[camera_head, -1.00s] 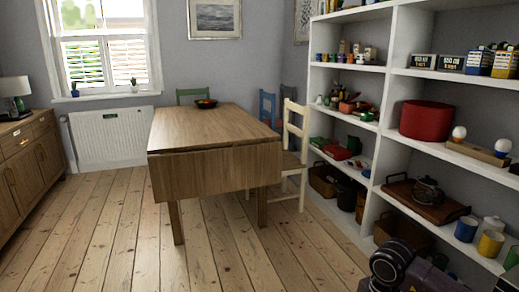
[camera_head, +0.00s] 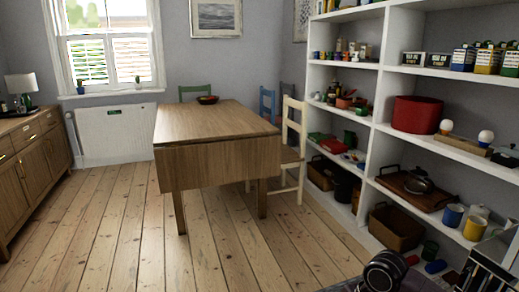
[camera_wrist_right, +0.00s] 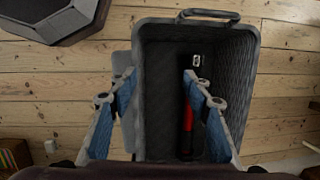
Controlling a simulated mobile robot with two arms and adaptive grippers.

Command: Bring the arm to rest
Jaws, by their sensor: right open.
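My right gripper (camera_wrist_right: 159,82) is open in the right wrist view, its two blue-padded fingers spread apart with nothing between them. It is over a dark grey open bin (camera_wrist_right: 250,75) with ribbed walls. A red-handled tool (camera_wrist_right: 187,125) with a shiny metal end lies in the bin, partly hidden by the right-hand finger. Part of my right arm shows at the bottom right of the head view; its gripper is not visible there. My left arm and gripper are not in view.
A wooden table (camera_head: 215,123) with a chair (camera_head: 293,140) stands ahead. White shelves (camera_head: 380,100) full of objects line the right side. A wooden sideboard (camera_head: 35,155) stands at left. The floorboards (camera_head: 120,220) at front left are clear.

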